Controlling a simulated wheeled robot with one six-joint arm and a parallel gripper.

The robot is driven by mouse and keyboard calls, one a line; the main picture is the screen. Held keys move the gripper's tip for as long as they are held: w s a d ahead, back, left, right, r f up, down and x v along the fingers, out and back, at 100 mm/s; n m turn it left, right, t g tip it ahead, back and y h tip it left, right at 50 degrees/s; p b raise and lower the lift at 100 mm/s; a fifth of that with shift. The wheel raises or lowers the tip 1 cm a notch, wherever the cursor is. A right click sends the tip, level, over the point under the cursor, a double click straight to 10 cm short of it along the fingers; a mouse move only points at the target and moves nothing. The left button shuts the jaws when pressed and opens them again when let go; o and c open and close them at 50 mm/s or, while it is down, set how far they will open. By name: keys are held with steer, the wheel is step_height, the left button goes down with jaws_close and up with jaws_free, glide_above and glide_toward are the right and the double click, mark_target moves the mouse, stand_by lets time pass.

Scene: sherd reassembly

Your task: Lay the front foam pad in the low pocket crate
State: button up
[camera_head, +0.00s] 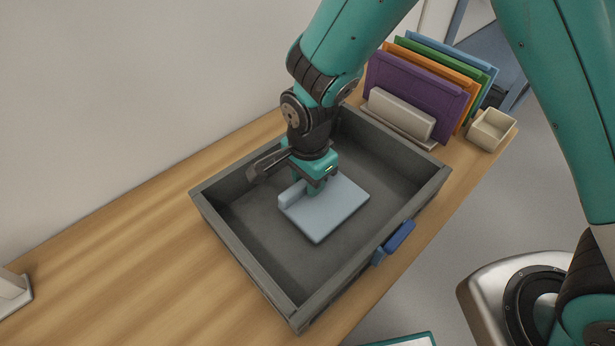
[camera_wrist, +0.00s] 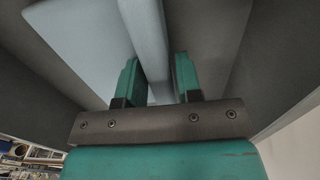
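A light blue foam pad (camera_head: 330,212) with a raised ridge along one edge lies flat on the floor of a dark grey open crate (camera_head: 246,258). My gripper (camera_head: 315,185) reaches down into the crate over the pad's ridge edge. In the wrist view the ridge (camera_wrist: 147,40) of the pad runs between the two green fingertips of my gripper (camera_wrist: 157,68). The left finger is close to the ridge. A narrow gap shows between the ridge and the right finger, so the fingers stand open around it. The arm hides part of the ridge in the head view.
A blue handle-like piece (camera_head: 394,242) is on the crate's near right wall. Upright purple (camera_head: 415,90), orange, green and blue panels stand behind the crate in a rack. A small cream box (camera_head: 491,130) is beside them.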

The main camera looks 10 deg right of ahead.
steer(key=shift+o, duration=0.8)
steer(key=shift+r, duration=0.15)
step_height(320, 180, up, 12)
steer(key=s+d+r+n+y, duration=0.2)
steer(key=s+d+r+n, duration=0.2)
steer(key=s+n, duration=0.4)
steer(key=s+d+r+n+y, duration=0.2)
steer(key=s+d+r+n, duration=0.2)
steer(key=s+r+n, duration=0.3)
steer(key=s+n, duration=0.1)
steer(key=n, duration=0.2)
steer(key=shift+d+r+p, duration=0.2)
steer(key=shift+r+p, duration=0.1)
steer(key=shift+p, duration=0.05)
